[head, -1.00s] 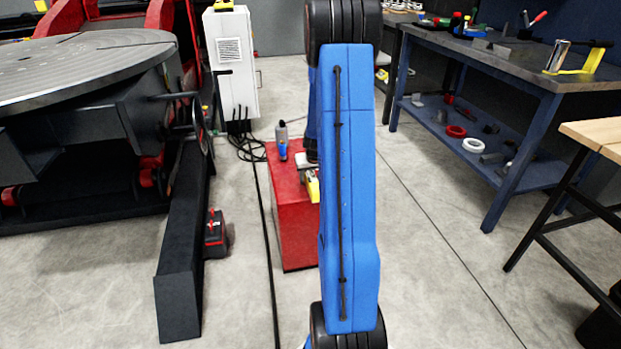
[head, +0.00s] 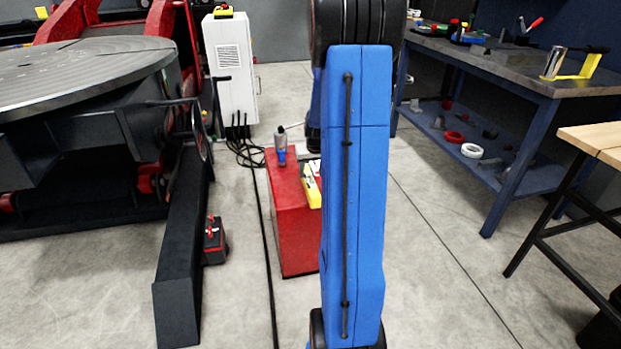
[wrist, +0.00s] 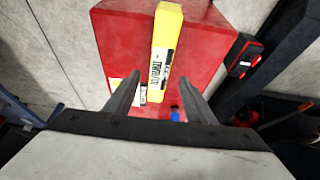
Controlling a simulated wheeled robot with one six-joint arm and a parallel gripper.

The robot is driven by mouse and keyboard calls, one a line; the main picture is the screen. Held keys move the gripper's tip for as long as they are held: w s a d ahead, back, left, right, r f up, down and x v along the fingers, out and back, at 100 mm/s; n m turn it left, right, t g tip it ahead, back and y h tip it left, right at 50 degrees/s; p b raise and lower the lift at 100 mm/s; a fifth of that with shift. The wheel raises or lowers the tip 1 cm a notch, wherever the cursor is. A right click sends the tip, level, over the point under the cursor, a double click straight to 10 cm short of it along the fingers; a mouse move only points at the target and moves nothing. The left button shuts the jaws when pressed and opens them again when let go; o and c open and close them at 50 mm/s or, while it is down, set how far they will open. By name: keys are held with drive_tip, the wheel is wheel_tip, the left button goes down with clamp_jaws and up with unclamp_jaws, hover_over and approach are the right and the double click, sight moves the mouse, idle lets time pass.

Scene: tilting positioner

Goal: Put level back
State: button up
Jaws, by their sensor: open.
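The yellow level (head: 314,194) lies on top of the red cabinet (head: 292,230), partly hidden behind my blue arm in the head view. In the wrist view the level (wrist: 166,45) lies lengthwise on the red top (wrist: 120,35), label side visible. My gripper (wrist: 160,78) is open, with its two fingers apart on either side of the level's near part in the picture. Nothing is held between them. In the head view my gripper is hidden behind my arm.
A grey and blue bottle-like item (head: 281,147) stands on the cabinet's left back part. The positioner's round table (head: 90,65) and dark beam (head: 180,250) are at left. A blue workbench (head: 500,75) stands at right. Open floor lies between.

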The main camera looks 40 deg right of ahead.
drive_tip(key=shift+v, duration=1.6)
drive_tip(key=s+a+r+n, duration=0.15)
drive_tip(key=a+r, duration=0.25)
drive_tip(key=a, duration=0.4)
drive_tip(key=s+a+r+n+y, duration=0.1)
drive_tip(key=s+a+r, duration=0.25)
drive_tip(key=a, duration=0.55)
drive_tip(key=s+a+r+n, duration=0.1)
drive_tip(key=s+a+r, duration=0.1)
drive_tip(key=a+r, duration=0.45)
drive_tip(key=s+a+n+y, duration=0.1)
drive_tip(key=s+a+n, duration=0.2)
drive_tip(key=s+a, duration=1.2)
drive_tip(key=s, duration=0.3)
drive_tip(key=shift+s+a+r+t, duration=0.15)
drive_tip(key=shift+s+r+t, duration=0.2)
drive_tip(key=shift+s+t, duration=0.05)
